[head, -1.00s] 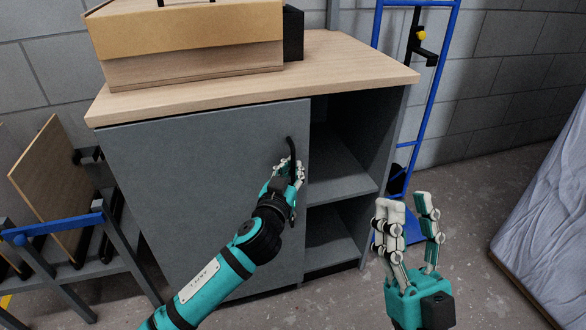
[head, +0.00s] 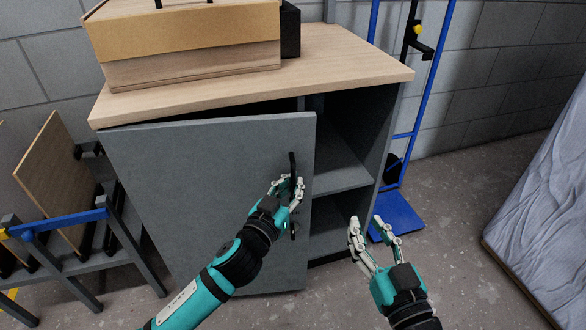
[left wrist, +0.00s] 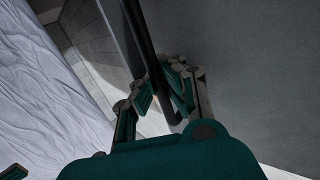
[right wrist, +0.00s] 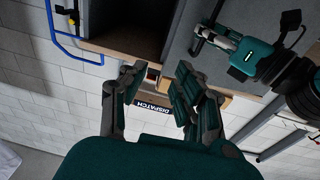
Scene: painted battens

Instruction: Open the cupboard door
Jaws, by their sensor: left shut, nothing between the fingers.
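The grey cupboard door (head: 200,190) stands slightly ajar, its right edge swung out from the cupboard (head: 375,150) with a dark gap under the wooden top. Its black bar handle (head: 292,163) is upright near that edge. My left gripper (head: 291,183) is at the handle, shut with nothing held between its fingers. In the left wrist view the handle (left wrist: 138,35) runs down to the fingers; exact contact is hard to tell. My right gripper (head: 368,221) is open and empty, in front of the open shelves right of the door.
A cardboard box (head: 190,45) sits on the wooden top. A blue hand truck (head: 400,210) stands right of the cupboard. A covered mattress-like slab (head: 540,190) leans at far right. A rack with boards (head: 60,230) is at left, near the door.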

